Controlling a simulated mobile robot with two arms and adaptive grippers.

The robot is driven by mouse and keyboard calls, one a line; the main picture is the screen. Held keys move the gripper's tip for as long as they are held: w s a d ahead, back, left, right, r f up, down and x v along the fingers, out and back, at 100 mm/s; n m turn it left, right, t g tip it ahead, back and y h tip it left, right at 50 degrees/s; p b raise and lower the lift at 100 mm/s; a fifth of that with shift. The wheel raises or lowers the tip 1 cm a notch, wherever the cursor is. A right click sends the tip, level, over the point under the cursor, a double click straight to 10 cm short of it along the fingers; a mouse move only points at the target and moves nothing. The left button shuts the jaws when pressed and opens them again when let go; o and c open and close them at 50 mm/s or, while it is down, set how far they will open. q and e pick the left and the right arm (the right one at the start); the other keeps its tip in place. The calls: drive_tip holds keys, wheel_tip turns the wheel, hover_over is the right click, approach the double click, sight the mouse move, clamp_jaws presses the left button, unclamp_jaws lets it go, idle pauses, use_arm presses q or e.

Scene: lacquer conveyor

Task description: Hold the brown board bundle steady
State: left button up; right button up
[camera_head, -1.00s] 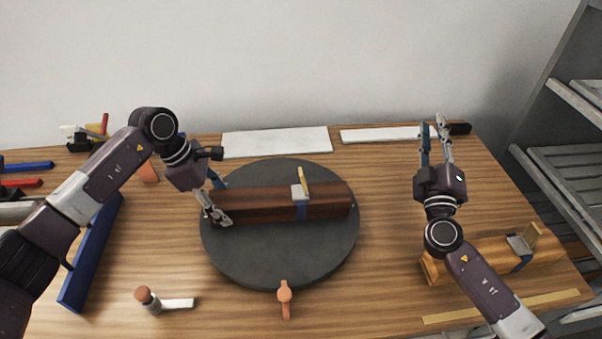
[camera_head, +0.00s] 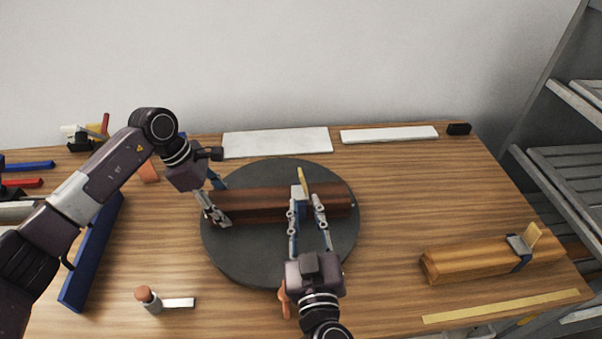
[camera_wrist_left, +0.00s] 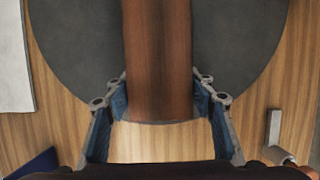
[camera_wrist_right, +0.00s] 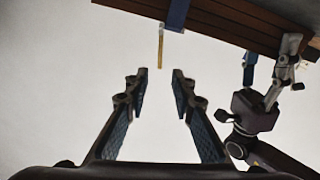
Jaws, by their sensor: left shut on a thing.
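The brown board bundle (camera_head: 258,204) lies across the dark round turntable (camera_head: 245,265). A blue strap with a light buckle (camera_head: 298,191) and a yellow tab (camera_head: 305,176) goes round it. My left gripper (camera_head: 216,199) is shut on the bundle's left end. In the left wrist view, its fingers (camera_wrist_left: 160,88) press both sides of the bundle (camera_wrist_left: 158,50). My right gripper (camera_head: 307,196) is open at the strap, its fingers partly hiding it. In the right wrist view, the open fingers (camera_wrist_right: 159,80) have nothing between them; the yellow tab (camera_wrist_right: 161,45) is beyond the tips.
A lighter strapped wood bundle (camera_head: 470,260) lies at right. An orange tool (camera_head: 284,292) is at the turntable's front edge, partly behind my right wrist. A brown-capped bottle (camera_head: 148,299) and a blue bar (camera_head: 92,250) are at left. White panels (camera_head: 276,142) lie at the back.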

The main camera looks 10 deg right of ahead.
sight(302, 180)
drive_tip(key=w, duration=1)
drive_tip(key=shift+w, duration=0.1)
clamp_jaws()
